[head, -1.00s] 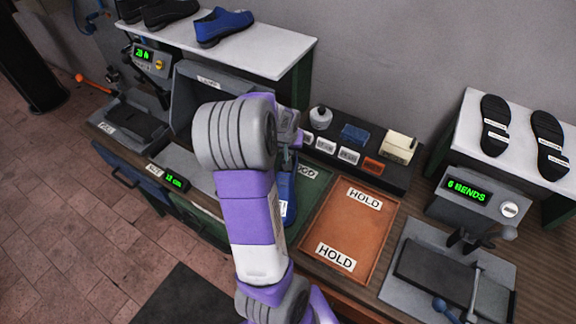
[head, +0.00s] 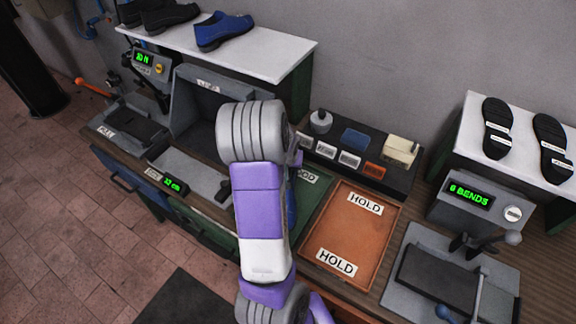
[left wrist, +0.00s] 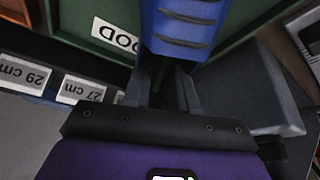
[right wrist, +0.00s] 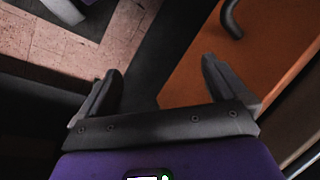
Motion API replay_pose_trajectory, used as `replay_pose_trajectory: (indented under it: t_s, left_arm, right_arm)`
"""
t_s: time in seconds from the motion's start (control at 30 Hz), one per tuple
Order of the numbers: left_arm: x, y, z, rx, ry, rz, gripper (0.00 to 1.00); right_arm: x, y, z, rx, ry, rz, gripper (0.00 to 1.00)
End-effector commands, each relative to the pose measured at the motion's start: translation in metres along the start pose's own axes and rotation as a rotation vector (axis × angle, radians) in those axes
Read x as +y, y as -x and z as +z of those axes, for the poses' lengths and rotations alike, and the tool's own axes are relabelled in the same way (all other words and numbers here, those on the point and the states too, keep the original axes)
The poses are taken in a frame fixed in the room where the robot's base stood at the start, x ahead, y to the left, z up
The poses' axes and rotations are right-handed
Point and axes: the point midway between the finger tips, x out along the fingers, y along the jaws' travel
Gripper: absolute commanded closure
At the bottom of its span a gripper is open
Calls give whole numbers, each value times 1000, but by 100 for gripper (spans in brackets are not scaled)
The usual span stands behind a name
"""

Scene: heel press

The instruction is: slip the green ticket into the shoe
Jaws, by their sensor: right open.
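A blue shoe (head: 291,207) shows as a narrow strip beside my left arm, over the green tray marked GOOD (head: 318,190). In the left wrist view the ribbed blue shoe (left wrist: 185,25) is at the top, right at my left fingertips. My left gripper (left wrist: 163,75) has its fingers fairly close together; the shoe hides their ends, so I cannot tell whether they grip it. My left arm hides this gripper in the head view. My right gripper (right wrist: 160,78) is open and empty, low beside an orange-brown panel. I cannot make out a green ticket.
An orange HOLD tray (head: 350,232) lies empty to the right. Behind it a dark rack (head: 350,148) holds several cards and a bottle. A bending machine (head: 470,210) stands at right, and a size gauge (head: 172,183) is at left. Another blue shoe (head: 222,30) stands on the shelf.

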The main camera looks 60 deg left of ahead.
Motion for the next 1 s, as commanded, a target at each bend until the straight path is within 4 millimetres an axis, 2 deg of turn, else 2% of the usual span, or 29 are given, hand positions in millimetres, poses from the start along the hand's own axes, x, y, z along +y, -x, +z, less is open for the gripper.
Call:
replay_pose_trajectory:
  t_s: [0.27,0.37,0.8,1.0]
  left_arm:
    - [0,2,-1,0,0,0,74]
    - [0,9,-2,3,0,1,74]
    - [0,93,-2,4,1,3,74]
    - [0,116,-2,2,1,1,74]
  right_arm:
    - [-1,2,0,0,0,0,0]
    - [-1,3,0,0,0,0,0]
    - [-6,16,1,0,0,0,0]
    - [-7,18,1,0,0,0,0]
